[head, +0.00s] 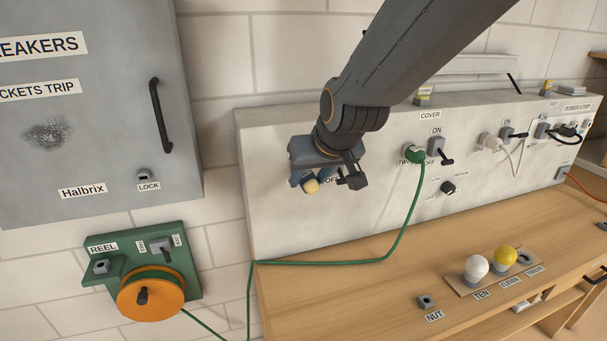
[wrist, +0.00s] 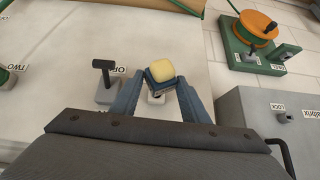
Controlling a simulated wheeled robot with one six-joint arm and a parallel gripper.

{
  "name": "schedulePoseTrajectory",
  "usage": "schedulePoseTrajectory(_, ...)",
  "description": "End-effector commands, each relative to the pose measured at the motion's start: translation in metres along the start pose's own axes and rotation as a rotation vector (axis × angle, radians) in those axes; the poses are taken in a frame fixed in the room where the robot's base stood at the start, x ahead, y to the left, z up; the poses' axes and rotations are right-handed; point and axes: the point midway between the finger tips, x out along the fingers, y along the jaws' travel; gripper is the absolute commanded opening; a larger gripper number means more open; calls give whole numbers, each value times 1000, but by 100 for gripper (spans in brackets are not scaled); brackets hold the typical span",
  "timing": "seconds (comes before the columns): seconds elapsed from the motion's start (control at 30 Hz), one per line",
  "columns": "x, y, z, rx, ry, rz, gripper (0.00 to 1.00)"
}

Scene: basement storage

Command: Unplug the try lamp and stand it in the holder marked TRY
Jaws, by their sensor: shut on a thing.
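I cannot make out a TRY mark.
A black-handled switch (wrist: 105,82) stands close beside my gripper. A green plug (head: 414,153) trails a cable down over the bench. White (head: 476,267) and yellow (head: 505,257) bulbs stand in the rack. An orange reel (head: 150,296) and grey breaker cabinet (head: 90,130) are left.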

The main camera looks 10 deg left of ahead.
Motion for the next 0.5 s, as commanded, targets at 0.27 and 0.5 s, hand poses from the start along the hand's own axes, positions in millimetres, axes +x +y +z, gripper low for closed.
schedulePoseTrajectory(0.27,0,0,0,0,0,0,10)
schedulePoseTrajectory(0.5,3,0,-4,0,0,0,10)
